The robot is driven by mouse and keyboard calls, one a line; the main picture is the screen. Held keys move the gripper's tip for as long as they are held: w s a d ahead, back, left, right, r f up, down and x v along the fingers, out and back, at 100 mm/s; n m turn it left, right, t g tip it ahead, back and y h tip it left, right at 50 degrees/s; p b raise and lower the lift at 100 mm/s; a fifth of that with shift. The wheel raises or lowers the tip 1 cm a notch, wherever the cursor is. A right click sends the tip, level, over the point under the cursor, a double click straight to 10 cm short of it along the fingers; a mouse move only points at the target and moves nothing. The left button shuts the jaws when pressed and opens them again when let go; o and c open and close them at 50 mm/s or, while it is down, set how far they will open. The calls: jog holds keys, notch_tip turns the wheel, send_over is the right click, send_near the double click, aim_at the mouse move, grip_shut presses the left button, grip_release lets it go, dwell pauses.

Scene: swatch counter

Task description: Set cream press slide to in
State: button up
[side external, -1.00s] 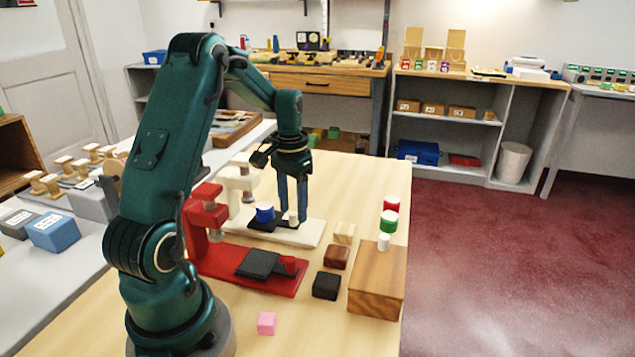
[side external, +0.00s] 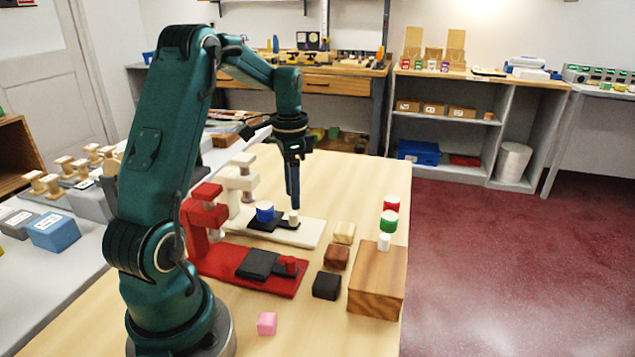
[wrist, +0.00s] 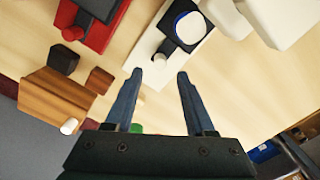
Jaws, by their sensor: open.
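The cream press (side external: 242,186) stands on a long cream base (side external: 309,231). Its dark slide (side external: 262,225) carries a blue cylinder (side external: 265,211) and has a cream knob (side external: 293,217) at its right end. In the wrist view the cylinder (wrist: 188,28) shows a pale top and sits beside the press head; how far the slide is under the head is hard to tell. My gripper (side external: 293,205) is above the knob, fingers pointing down. In the wrist view my gripper (wrist: 160,75) is open and empty, its fingertips apart, with the knob (wrist: 160,58) just beyond them.
A red press (side external: 205,222) with a dark slide stands nearer. Right of the presses are several small blocks, including a dark one (side external: 326,286), and a wooden block (side external: 376,291) with a white cylinder on top. A pink cube (side external: 267,323) lies in front.

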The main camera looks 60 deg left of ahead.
aim_at(293, 214)
jog(key=m, duration=0.4)
jog(key=shift+f+m, duration=0.25)
jog(key=shift+m, duration=0.05)
jog(key=shift+f, duration=2.4)
grip_shut()
